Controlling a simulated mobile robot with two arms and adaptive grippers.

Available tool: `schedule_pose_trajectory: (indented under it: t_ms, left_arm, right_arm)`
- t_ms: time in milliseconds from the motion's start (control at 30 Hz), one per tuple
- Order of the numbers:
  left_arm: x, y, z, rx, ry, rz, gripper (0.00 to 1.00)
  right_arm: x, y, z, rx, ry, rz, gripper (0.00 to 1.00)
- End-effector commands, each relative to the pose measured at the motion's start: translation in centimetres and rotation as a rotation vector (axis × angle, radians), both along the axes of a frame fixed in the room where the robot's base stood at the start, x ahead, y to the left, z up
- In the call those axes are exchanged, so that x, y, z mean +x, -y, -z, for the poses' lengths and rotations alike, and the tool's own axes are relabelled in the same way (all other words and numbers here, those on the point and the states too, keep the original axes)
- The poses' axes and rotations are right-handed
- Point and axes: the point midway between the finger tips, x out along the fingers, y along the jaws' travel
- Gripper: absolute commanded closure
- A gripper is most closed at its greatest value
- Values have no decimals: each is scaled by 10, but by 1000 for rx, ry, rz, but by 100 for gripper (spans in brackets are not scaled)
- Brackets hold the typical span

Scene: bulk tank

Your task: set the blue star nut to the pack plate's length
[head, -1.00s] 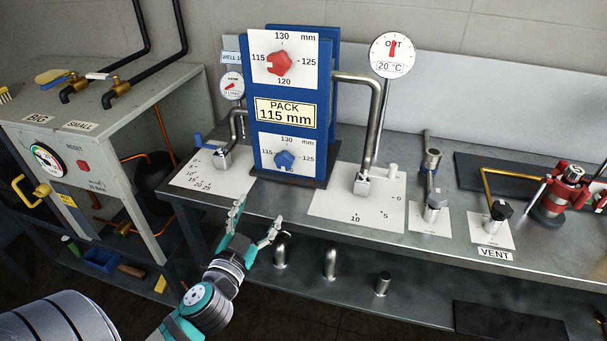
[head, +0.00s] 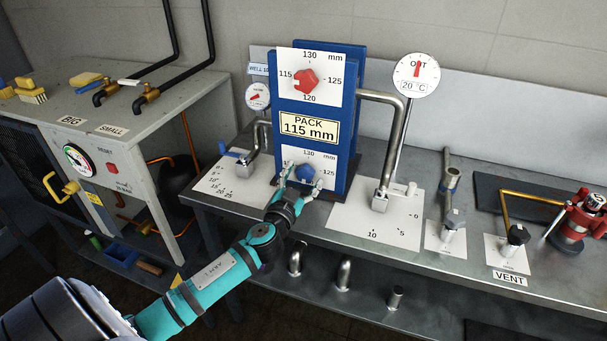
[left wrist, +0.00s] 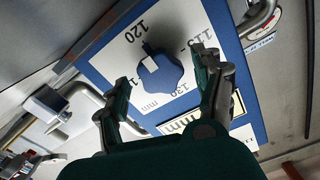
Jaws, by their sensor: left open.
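The blue star nut (head: 304,173) sits on the lower white dial of the blue stand. It also shows in the left wrist view (left wrist: 163,76), with a pale mark on its side towards 120. I cannot read its exact setting. The pack plate (head: 309,127) above it reads PACK 115 mm. My left gripper (head: 301,183) is open in front of the lower dial. In the left wrist view its fingers (left wrist: 160,68) stand on either side of the nut, apart from it, with nothing between them but the nut beyond. My right gripper is out of view.
A red star nut (head: 306,80) is on the upper dial. Bent metal pipes flank the stand, one (head: 389,150) at its right. A lever with a blue handle (head: 232,152) is at its left. The steel bench (head: 350,260) has a front edge below my gripper.

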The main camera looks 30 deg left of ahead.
Motion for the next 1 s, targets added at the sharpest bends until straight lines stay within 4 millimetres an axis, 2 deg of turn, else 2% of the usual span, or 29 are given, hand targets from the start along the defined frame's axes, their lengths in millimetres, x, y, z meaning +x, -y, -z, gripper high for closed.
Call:
schedule_pose_trajectory:
  t_ms: [133,433,833,1000]
  left_arm:
    - [9,-2,-1,2,0,0,32]
    - [11,-3,0,1,0,0,33]
    - [10,-3,0,1,0,0,86]
    - [10,-3,0,6,-1,0,88]
  right_arm:
    - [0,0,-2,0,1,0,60]
    - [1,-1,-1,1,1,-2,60]
    - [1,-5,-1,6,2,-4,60]
    - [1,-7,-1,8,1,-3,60]
